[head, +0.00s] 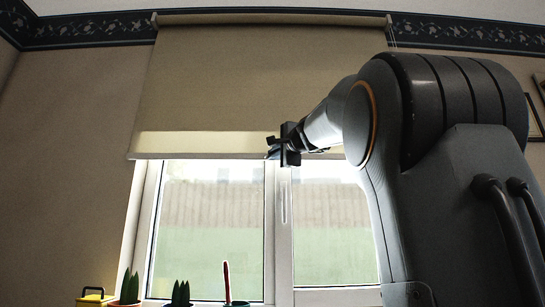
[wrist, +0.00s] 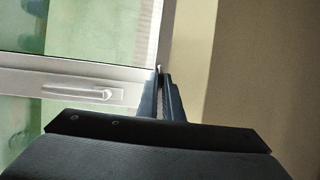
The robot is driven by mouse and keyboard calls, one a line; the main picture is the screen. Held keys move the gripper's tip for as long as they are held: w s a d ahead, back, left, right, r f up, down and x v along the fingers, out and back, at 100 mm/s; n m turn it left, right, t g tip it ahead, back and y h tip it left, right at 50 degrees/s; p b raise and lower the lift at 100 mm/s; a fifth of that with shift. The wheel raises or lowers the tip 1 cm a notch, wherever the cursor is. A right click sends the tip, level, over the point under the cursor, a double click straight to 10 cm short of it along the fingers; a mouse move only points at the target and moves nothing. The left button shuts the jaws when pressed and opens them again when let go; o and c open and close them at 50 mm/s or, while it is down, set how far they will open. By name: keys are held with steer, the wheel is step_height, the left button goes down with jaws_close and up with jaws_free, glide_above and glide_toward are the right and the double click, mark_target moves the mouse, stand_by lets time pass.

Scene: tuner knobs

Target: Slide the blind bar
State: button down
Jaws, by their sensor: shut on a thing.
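The beige roller blind (head: 250,80) hangs over the upper part of the window in the head view. Its bar (head: 190,156) runs along the bottom edge, under a paler strip of cloth. My gripper (head: 270,150) is at the bar near the middle of the window, shut on it. In the wrist view my gripper (wrist: 163,95) has its two dark fingers close together at the blind's edge, where the bar (wrist: 160,70) shows as a thin line. The blind cloth (wrist: 240,60) fills the right of that view. The gripped part of the bar is hidden by the fingers.
The white window frame (head: 279,230) with its handle (head: 284,205) is below and behind my gripper. On the sill stand potted plants (head: 180,293), a pot with a red stick (head: 227,280) and a yellow box (head: 95,298). The space before the lower panes is clear.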

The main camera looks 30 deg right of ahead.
steer(key=shift+f+b, duration=0.55)
steer(key=shift+f, duration=0.2)
steer(key=c, duration=1.9)
jaws_free()
steer(key=s, duration=0.5)
steer(key=s+f+b, duration=0.1)
steer(key=s, duration=0.1)
steer(key=shift+s+a, duration=0.4)
